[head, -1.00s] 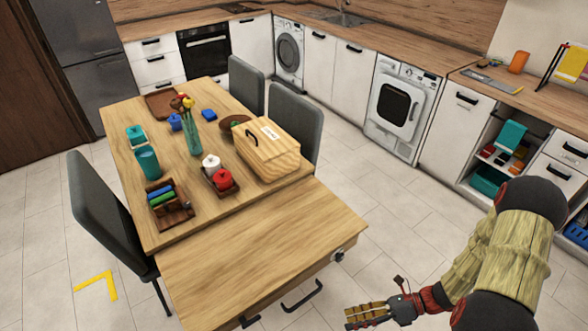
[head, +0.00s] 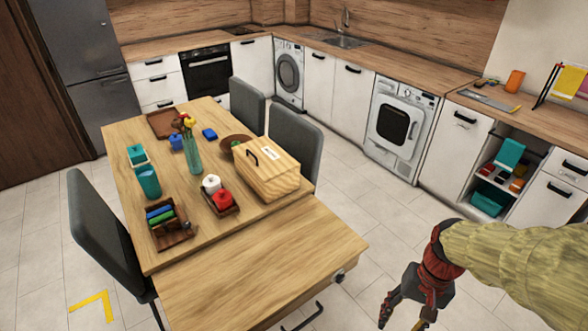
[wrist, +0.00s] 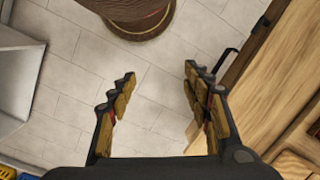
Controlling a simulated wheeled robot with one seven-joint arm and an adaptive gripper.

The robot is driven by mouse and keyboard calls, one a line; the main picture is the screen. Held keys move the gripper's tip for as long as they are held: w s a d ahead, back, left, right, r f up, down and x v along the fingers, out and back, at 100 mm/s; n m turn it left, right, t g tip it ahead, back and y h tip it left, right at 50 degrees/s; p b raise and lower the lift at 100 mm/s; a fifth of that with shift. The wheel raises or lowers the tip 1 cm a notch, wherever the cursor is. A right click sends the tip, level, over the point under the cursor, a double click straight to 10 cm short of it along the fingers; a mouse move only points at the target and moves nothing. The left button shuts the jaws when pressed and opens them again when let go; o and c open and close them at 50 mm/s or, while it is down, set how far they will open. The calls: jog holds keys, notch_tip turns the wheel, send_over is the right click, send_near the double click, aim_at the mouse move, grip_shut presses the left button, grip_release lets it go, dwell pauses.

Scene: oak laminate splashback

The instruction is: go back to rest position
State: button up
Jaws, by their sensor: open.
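My gripper (head: 405,310) is at the lower right of the head view, hanging fingers down over the floor to the right of the wooden cabinet (head: 262,270). In the wrist view my gripper (wrist: 160,112) shows its two fingers spread wide apart with nothing between them but pale floor tiles (wrist: 150,95). The fingers touch nothing. My arm, in a tan ribbed sleeve, reaches in from the right edge of the head view.
A dining table (head: 125,215) holds a wooden box (head: 268,180), a vase, jars and a rack. Grey chairs (head: 100,235) flank it. A dryer (head: 395,125) and counters line the back and right. Floor (head: 375,215) is clear between. A round brown wooden object (wrist: 135,15) tops the wrist view.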

jog(key=s+a+r+n+t, duration=0.1)
jog(key=a+r+n+t, duration=0.1)
jog(key=r, duration=0.6)
jog(key=s+a+r+n+t+h, duration=0.1)
jog(key=a+r+n+t, duration=0.1)
jog(key=r, duration=0.6)
jog(key=a+t, duration=0.1)
jog(key=t, duration=0.1)
jog(key=shift+a+r+t+h, duration=0.3)
jog(key=shift+a+r+t, duration=0.05)
jog(key=shift+t, duration=0.05)
